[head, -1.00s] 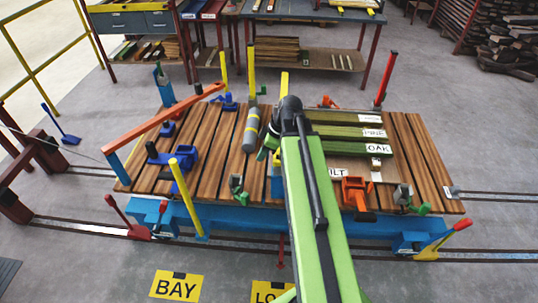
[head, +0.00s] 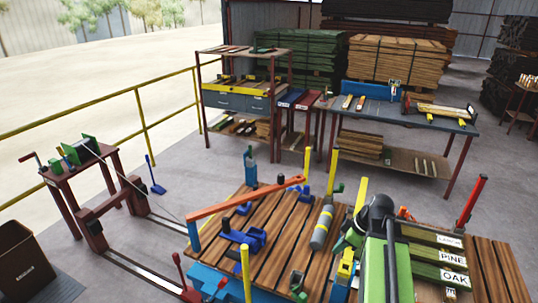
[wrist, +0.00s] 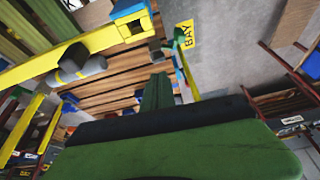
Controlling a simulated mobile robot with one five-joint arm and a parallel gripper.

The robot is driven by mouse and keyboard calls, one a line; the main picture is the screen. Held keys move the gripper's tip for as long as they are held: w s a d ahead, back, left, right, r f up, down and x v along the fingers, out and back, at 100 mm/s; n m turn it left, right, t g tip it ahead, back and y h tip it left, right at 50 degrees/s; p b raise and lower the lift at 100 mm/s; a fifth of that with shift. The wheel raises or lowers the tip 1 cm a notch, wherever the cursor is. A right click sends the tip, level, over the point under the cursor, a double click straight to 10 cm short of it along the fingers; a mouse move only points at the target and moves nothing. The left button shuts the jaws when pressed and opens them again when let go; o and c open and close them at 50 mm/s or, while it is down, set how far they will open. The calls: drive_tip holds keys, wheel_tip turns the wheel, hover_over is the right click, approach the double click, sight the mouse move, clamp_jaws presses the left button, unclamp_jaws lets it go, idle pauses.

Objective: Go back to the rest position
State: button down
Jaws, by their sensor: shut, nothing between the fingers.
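My gripper shows in the wrist view (wrist: 157,90) as a narrow dark green pair of fingers, closed together with nothing held. In the head view my light green arm rises from the bottom right to a black joint over the slatted wooden cart (head: 265,240). The gripper end is mostly hidden beside that joint. The wrist view looks across the cart's brown slats, with a yellow bar (wrist: 75,55) and a grey cylinder (wrist: 75,70) close to the left of the fingers.
A grey cylinder with yellow bands (head: 322,228) lies on the cart near my arm. An orange bar (head: 245,203) spans the cart's left side. Labelled boards (head: 440,255) lie right of my arm. A workbench (head: 400,112) and shelves stand behind; grey floor lies between.

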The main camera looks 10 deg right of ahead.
drive_tip(key=s+a+f+m+g+h+b, duration=0.1)
drive_tip(key=a+m, duration=0.4)
drive_tip(key=a, duration=0.5)
drive_tip(key=s+a+f+m+g+h+b, duration=0.1)
drive_tip(key=a+f+m, duration=0.3)
drive_tip(key=a, duration=0.6)
drive_tip(key=shift+a+m+g+h+b, duration=0.15)
drive_tip(key=shift+m+g+h+b, duration=0.35)
drive_tip(key=shift+h, duration=0.3)
